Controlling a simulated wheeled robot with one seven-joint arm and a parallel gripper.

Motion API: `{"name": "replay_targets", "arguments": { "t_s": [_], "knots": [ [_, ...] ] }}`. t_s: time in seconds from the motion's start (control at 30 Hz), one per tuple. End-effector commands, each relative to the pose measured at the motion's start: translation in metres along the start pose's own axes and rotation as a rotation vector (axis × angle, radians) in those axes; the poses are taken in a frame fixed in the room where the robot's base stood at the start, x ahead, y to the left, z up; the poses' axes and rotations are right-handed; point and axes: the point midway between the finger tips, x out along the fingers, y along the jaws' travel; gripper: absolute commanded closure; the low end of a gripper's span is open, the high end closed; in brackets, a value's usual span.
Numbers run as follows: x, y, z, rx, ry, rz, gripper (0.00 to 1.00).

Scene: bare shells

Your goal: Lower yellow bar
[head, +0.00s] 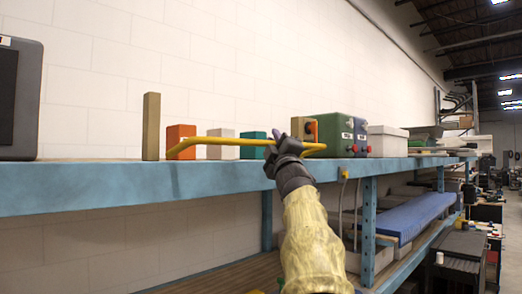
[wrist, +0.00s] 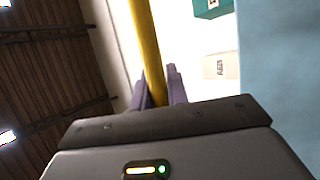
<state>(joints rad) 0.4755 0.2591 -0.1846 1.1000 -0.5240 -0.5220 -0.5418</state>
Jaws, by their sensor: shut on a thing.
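The yellow bar (head: 230,141) runs roughly level along the front of the blue shelf, in front of the blocks. Its left end bends down by the orange block, and its right end reaches the front of the green box. My gripper (head: 277,142) is shut on the bar, right of its middle. In the wrist view the bar (wrist: 146,45) passes down between the two purple fingers of my gripper (wrist: 158,88). The part of the bar behind my gripper is hidden in the head view.
On the blue shelf (head: 110,185) stand a tall brown post (head: 151,125), an orange block (head: 178,135), a white block (head: 220,148), a teal block (head: 253,148) and a green box (head: 335,127) with red knobs. A dark-framed case (head: 28,100) stands far left. A lower shelf lies beneath.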

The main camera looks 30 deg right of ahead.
Motion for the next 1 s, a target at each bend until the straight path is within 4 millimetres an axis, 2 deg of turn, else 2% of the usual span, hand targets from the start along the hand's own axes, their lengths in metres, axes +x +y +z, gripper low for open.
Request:
{"name": "replay_targets", "arguments": {
  "t_s": [0.13, 0.5, 0.53, 0.63, 1.0],
  "knots": [
    [-0.0090, -0.0058, 0.0072, -0.002, -0.006, 0.005, 1.00],
    [-0.0089, -0.0052, 0.0071, -0.003, -0.006, 0.003, 1.00],
    [-0.0089, -0.0053, 0.0070, -0.002, -0.006, 0.003, 0.80],
    [-0.0088, -0.0052, 0.0064, -0.002, -0.005, 0.003, 0.62],
    [-0.0119, -0.0057, 0.0046, 0.000, -0.001, 0.004, 0.62]
  ]
}}
